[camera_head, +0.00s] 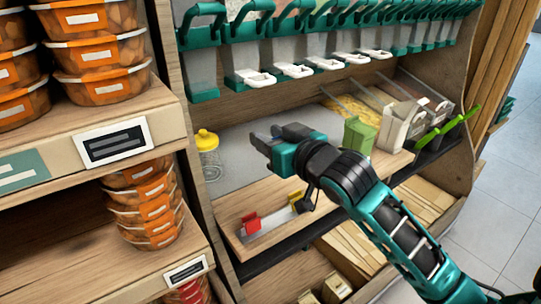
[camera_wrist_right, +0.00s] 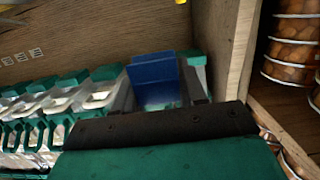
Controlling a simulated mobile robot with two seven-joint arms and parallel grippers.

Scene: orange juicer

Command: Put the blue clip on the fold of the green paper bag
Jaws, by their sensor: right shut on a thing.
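The green paper bag (camera_head: 359,135) stands upright on the wooden counter, to the right of my right gripper. My right gripper (camera_head: 262,138) is raised above the counter, pointing left. In the right wrist view, this gripper (camera_wrist_right: 165,88) is shut on the blue clip (camera_wrist_right: 153,78), which shows as a flat blue block between the fingers. The blue clip cannot be made out in the head view. The gripper and bag are apart. The state of the bag's fold is too small to tell. My left gripper is not in view.
A metal rail (camera_head: 266,229) at the counter's front carries a red clip (camera_head: 250,222) and a yellow clip (camera_head: 297,199). A yellow-lidded jar (camera_head: 207,141) stands at the left. White bags (camera_head: 394,127) stand right of the green bag. Dispensers (camera_head: 245,60) hang above; stacked tubs (camera_head: 100,50) fill the left shelves.

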